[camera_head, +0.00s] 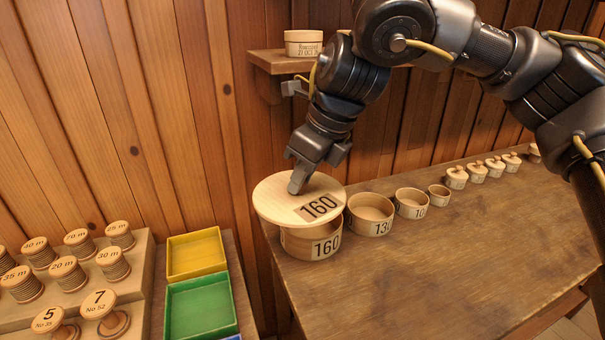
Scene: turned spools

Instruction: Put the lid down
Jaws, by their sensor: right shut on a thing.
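A round pale wooden lid (275,203) marked 160 is held by my right gripper (298,186). The gripper comes down from above and is shut at the lid's top; the part it grips is hidden by its fingers. The lid is over the round box (298,243) marked 160, shifted to the left and covering its opening from this view. I cannot tell whether lid and box touch. The box stands at the left end of the brown table (420,270). My left gripper is not in view.
Open boxes (370,214) of falling size stand right of the 160 box, then several small lidded ones (456,178). A wall shelf (275,62) holds a labelled box (303,43). Yellow (196,254) and green (200,305) trays and several spools (112,264) are left. The table's front is clear.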

